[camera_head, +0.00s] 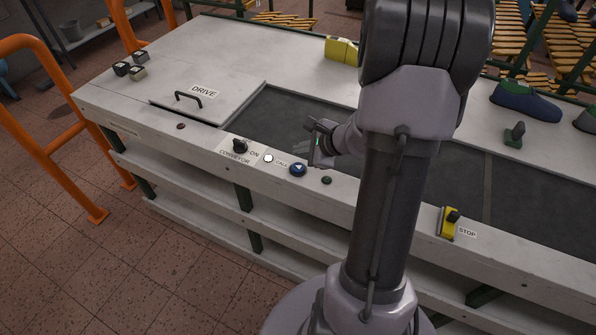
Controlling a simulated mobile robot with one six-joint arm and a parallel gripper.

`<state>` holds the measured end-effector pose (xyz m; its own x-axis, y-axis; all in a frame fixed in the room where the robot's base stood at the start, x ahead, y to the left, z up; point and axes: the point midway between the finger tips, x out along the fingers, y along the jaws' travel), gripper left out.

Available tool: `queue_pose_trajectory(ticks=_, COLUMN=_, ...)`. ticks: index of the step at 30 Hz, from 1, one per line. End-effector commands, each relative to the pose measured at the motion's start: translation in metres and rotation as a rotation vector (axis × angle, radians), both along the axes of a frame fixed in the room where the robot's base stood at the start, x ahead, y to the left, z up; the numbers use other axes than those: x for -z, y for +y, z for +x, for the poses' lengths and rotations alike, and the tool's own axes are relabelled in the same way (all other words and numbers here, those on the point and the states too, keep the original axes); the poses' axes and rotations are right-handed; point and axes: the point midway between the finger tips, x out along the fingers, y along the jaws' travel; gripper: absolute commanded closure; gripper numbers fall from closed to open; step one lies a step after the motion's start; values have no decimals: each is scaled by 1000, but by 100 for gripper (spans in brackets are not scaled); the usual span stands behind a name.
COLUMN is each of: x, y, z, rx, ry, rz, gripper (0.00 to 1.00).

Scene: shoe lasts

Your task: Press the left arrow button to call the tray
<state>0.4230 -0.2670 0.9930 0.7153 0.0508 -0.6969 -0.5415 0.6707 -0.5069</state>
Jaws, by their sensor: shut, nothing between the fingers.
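A round blue button with a white arrow (298,170) sits on the front rim of the conveyor table; which way the arrow points is too small to tell. A small sign, seemingly reading CALL (282,164), lies just left of it. My gripper (316,158) is shut and empty, to the upper right of the blue button in the picture. Its tips look close to the button, but I cannot tell how high above the surface they are. No tray shows on the dark belt (275,115); my arm hides part of the belt.
A small white button (268,158) and a black conveyor knob (240,146) are left of the blue button. A dark green button (326,180) is right of it. A yellow stop switch (449,222) stands further right. Shoe lasts (525,101) stand behind. Orange rails (60,140) are at left.

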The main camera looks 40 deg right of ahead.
Motion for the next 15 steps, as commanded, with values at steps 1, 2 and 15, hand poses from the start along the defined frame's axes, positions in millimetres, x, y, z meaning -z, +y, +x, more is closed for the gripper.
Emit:
queue_pose_trajectory(ticks=1, x=13, y=0, z=0, rx=-1, ry=1, rz=0, gripper=100)
queue_pose_trajectory(ticks=2, x=18, y=0, z=0, rx=-1, ry=0, rz=-1, gripper=100)
queue_pose_trajectory(ticks=15, x=32, y=0, z=0, rx=-1, ry=0, rz=-1, gripper=100)
